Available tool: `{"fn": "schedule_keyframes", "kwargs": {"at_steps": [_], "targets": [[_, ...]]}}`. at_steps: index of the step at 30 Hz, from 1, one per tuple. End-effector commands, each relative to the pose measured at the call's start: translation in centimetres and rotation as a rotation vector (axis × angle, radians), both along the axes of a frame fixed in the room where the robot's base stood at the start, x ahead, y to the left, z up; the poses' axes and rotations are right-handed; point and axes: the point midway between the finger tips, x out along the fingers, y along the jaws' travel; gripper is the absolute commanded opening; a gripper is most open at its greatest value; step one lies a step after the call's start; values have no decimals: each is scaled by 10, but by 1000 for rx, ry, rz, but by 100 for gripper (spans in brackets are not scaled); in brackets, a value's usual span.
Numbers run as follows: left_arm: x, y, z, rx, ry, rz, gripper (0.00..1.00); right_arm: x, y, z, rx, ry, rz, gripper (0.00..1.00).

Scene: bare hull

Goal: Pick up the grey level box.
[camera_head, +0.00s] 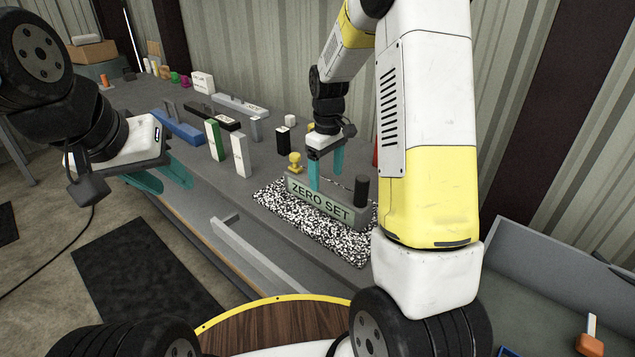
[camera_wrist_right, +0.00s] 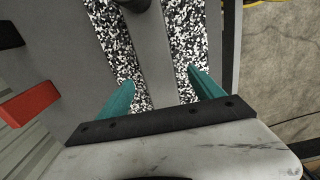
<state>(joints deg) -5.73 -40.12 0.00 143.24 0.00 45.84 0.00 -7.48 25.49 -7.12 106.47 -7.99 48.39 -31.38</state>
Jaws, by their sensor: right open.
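A long grey box (camera_head: 328,207) lettered ZERO SET lies on a black-and-white speckled mat (camera_head: 268,196). A dark cylinder (camera_head: 361,190) stands at its right end. In the right wrist view, the grey box (camera_wrist_right: 160,55) runs between the two teal fingers (camera_wrist_right: 162,88), with speckled mat showing on both sides. I cannot tell whether either finger touches it. My left gripper (camera_head: 166,176) is open and empty, off the bench's near edge at the left.
A yellow knobbed piece (camera_head: 296,162) stands by the box's left end. White (camera_head: 240,155) and green (camera_head: 214,140) upright blocks, a black block (camera_head: 283,141) and a blue piece (camera_head: 177,126) stand further left and back. A grey rail (camera_head: 260,258) runs along the near edge.

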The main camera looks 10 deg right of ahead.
Motion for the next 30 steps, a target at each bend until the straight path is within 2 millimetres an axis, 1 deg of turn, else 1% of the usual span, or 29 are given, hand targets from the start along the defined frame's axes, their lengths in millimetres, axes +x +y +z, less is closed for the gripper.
{"fn": "schedule_keyframes", "kwargs": {"at_steps": [11, 15, 18, 21, 26, 27, 29, 30], "targets": [[0, 0, 0, 0, 0, 0, 36, 0, -3, -45, -4, 8, 4, 76], [0, 0, 0, 0, 0, 0, 36, 0, -5, -67, -3, 9, 5, 76], [0, 0, 0, 0, 0, 0, 36, 1, -5, -77, -3, 8, 5, 76], [0, 0, 0, 0, 0, 0, 36, 1, -5, -80, -3, 5, 4, 76], [0, 0, 0, 0, 0, 0, 36, 1, -5, -80, -2, 5, 4, 76], [0, 0, 0, 0, 0, 0, 36, 1, -5, -80, -2, 5, 4, 74], [0, 0, 0, 0, 0, 0, 36, 1, -5, -80, -2, 5, 4, 63], [0, 0, 0, 0, 0, 0, 36, 1, -5, -80, -2, 5, 4, 55]]}}
